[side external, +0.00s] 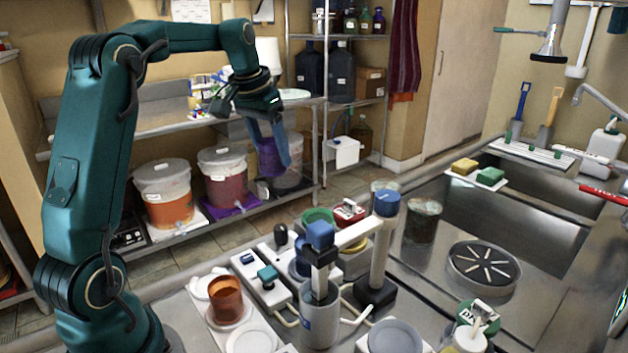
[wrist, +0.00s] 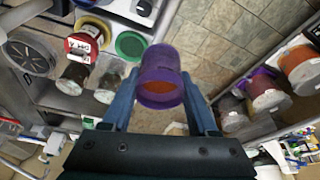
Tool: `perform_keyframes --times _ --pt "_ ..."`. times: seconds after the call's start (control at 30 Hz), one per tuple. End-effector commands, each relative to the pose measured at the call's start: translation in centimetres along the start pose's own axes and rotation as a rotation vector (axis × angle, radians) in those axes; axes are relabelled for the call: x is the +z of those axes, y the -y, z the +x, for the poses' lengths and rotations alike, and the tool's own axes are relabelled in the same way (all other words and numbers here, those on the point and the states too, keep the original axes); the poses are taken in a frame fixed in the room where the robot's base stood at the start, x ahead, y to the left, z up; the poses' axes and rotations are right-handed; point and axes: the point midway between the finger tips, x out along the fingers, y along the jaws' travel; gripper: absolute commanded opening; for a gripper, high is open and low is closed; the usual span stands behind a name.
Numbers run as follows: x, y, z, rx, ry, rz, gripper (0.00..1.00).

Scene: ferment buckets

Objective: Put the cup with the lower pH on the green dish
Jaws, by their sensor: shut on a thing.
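My gripper (side external: 274,150) is shut on a purple cup (side external: 266,161). It holds the cup in the air, in front of the shelf with the buckets. In the wrist view the purple cup (wrist: 160,78) sits between the two fingers, its open rim toward the camera. An orange-brown cup (side external: 226,300) stands on a white saucer at the lower left of the side view. A green dish (side external: 318,215) is at the back of the bench; it also shows in the wrist view (wrist: 131,44).
A blue-topped stand (side external: 320,300) and a taller post (side external: 385,240) rise from the bench between the orange-brown cup and the sink. A dark jar (side external: 423,222) stands near the sink. Lidded buckets (side external: 165,194) line the low shelf behind. A floor gap separates shelf and bench.

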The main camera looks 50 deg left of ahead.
Motion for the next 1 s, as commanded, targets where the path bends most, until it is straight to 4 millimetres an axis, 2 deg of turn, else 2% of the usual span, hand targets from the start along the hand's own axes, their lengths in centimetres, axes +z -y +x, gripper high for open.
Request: perform_keyframes --times 0.03,0.1,0.23,0.33,0.7,0.83,1.0 --pt "-0.3 1.4 0.5 -0.008 0.001 -0.03 0.02" --pt "-0.5 2.5 1.0 -0.017 0.0 -0.056 0.02" --pt "-0.7 3.1 1.8 -0.023 0.001 -0.074 0.02" --pt "-1.1 1.9 2.9 -0.023 0.002 -0.073 0.01" --pt "-3.1 -5.1 8.4 -0.022 0.001 -0.072 0.01" --pt "-3.6 -6.3 9.5 -0.024 -0.001 -0.075 0.01" --pt "-3.5 -6.8 10.5 -0.025 0.002 -0.077 0.02"
